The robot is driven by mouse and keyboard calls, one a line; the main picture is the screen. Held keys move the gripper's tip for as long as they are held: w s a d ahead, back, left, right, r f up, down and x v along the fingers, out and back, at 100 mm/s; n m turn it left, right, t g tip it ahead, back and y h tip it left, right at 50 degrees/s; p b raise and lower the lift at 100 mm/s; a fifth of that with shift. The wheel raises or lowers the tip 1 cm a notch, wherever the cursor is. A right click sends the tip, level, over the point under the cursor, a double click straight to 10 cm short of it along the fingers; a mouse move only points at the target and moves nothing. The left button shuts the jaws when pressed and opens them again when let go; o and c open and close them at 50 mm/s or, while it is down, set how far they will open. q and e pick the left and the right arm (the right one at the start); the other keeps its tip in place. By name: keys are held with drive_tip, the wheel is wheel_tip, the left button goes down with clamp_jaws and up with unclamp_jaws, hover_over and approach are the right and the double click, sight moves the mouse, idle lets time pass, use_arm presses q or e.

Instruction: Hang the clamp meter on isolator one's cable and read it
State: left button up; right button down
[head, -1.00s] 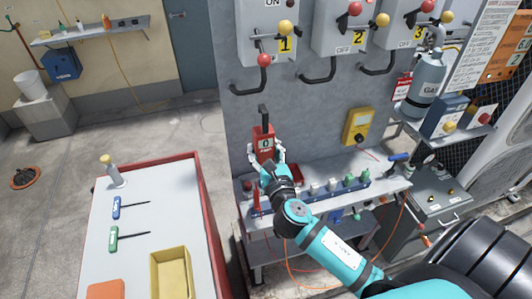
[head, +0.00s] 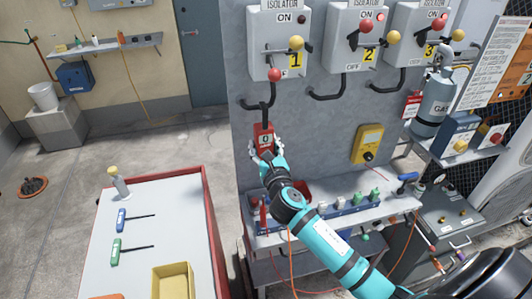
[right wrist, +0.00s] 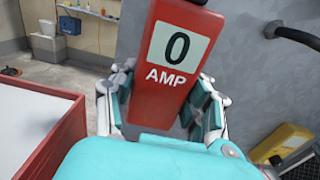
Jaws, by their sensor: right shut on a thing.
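The red clamp meter (head: 264,138) is upright in my right gripper (head: 265,152), whose fingers close on both sides of its body. In the right wrist view the meter (right wrist: 165,105) shows "0" above "AMP"; its jaw is cut off at the top. In the head view its black jaw overlaps the low bend of the black cable (head: 249,104) under isolator one (head: 279,25). I cannot tell whether the jaw is around the cable or only in front of it. Isolator one carries a yellow "1" label and a low red knob. My left gripper is out of view.
Isolators two (head: 356,22) and three (head: 420,20) hang to the right with similar cables. A yellow meter (head: 368,142) is on the panel. The shelf below (head: 385,207) holds a blue rack with several small items. A red-rimmed table (head: 190,215) stands left.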

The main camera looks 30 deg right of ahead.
drive_tip(key=shift+w+d+f+b, duration=0.25)
drive_tip(key=shift+w+b, duration=0.25)
drive_tip(key=shift+w, duration=0.4)
drive_tip(key=shift+w+d+f+b, duration=0.25)
drive_tip(key=shift+w+b, duration=0.3)
drive_tip(key=shift+w, duration=0.4)
drive_tip(key=shift+w+d+f+b, duration=0.25)
drive_tip(key=shift+w+b, duration=0.25)
drive_tip(key=shift+w, duration=0.4)
drive_tip(key=c, duration=0.5)
unclamp_jaws()
drive_tip(key=shift+c, duration=0.2)
drive_tip(key=shift+f, duration=0.1)
